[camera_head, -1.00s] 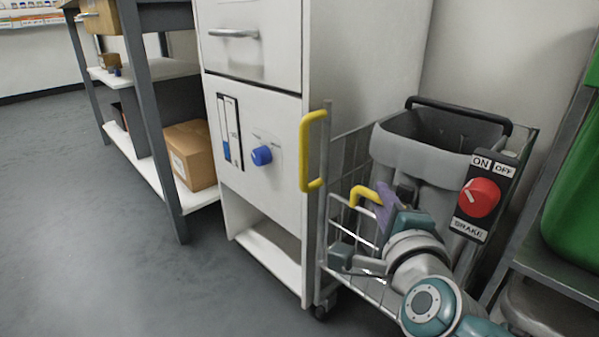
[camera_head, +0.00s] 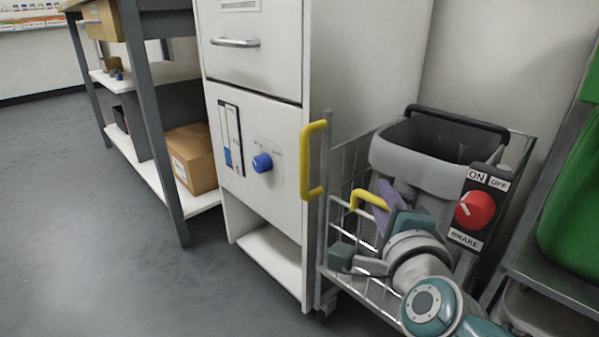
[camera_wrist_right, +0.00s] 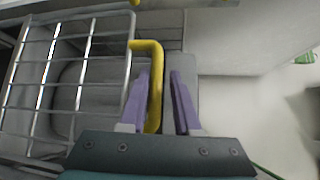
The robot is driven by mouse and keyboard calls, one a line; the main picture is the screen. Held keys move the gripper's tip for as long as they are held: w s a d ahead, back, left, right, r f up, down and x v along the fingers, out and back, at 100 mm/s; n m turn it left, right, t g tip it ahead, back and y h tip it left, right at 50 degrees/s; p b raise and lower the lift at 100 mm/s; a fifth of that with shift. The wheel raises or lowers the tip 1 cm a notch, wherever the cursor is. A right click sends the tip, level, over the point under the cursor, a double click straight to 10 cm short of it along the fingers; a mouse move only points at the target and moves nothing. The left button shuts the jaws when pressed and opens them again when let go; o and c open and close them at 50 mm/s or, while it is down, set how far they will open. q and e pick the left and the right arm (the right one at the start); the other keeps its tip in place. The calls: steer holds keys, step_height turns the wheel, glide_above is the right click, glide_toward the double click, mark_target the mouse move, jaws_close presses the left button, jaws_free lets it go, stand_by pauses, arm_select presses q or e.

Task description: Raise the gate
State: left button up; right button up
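The gate is the low wire-mesh front (camera_head: 362,232) of a wire trolley, with a bent yellow handle (camera_head: 370,198) at its top. My right gripper (camera_head: 381,214) has purple fingers and is at this handle. In the right wrist view the yellow handle (camera_wrist_right: 156,85) runs between the two fingers (camera_wrist_right: 161,95), close against the left one. A gap shows between the handle and the right finger, so the gripper is open around it. The gate mesh (camera_wrist_right: 85,75) lies to the left there. My left gripper is not in view.
A grey bin (camera_head: 430,165) stands in the trolley. A brake panel with a red knob (camera_head: 475,209) is at right. A tall yellow handle (camera_head: 313,160) is on the trolley's left post beside a white cabinet (camera_head: 262,205). Open floor (camera_head: 90,240) is at left.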

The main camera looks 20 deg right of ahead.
steer(key=shift+s+a+r+p, duration=0.1)
steer(key=shift+s+a+p, duration=0.05)
steer(key=shift+s+p, duration=0.25)
steer(key=p+v, duration=0.3)
steer(key=v, duration=0.6)
